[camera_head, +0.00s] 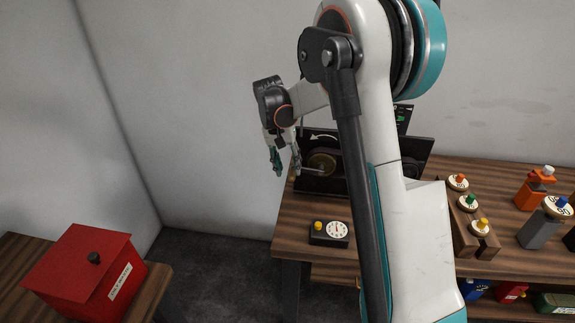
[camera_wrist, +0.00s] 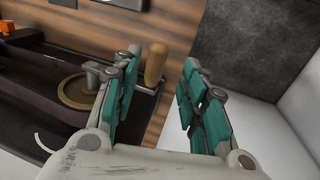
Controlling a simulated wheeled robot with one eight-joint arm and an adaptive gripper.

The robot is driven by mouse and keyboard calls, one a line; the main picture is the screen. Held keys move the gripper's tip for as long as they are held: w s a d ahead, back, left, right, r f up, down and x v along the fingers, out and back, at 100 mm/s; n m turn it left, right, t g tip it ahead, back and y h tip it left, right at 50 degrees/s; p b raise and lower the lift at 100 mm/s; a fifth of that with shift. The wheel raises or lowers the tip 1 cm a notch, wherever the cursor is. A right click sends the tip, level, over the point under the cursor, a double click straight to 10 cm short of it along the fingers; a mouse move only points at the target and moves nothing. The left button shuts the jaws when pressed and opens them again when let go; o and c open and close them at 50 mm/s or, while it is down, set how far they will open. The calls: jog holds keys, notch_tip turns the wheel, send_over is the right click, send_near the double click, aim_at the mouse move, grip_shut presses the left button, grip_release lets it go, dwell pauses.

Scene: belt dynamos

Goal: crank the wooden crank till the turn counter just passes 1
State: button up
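The black dynamo machine (camera_head: 325,187) stands at the table's far left end, with a white curved arrow on its back panel and a brass disc (camera_head: 320,163). In the wrist view the brass disc (camera_wrist: 78,92) carries a crank arm, and the upright wooden crank handle (camera_wrist: 155,62) shows between my fingertips, nearer the left finger. My gripper (camera_head: 284,160) is open beside the crank, with a clear gap on the right finger's side. I cannot tell whether the left finger touches the handle. A small green display (camera_head: 401,117) is partly hidden behind my arm; no turn number is readable.
A black box with a white dial and yellow knob (camera_head: 329,233) sits near the table's front left. Knobbed wooden blocks (camera_head: 465,225) and coloured bottles stand right. A red lidded box (camera_head: 82,272) sits on a separate table at left. Floor between the tables is clear.

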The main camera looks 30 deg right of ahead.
jog(key=shift+d+r, duration=0.2)
jog(key=shift+r, duration=0.15)
jog(key=v, duration=1.1)
jog(key=shift+a, duration=0.25)
jog(key=shift+r, duration=0.1)
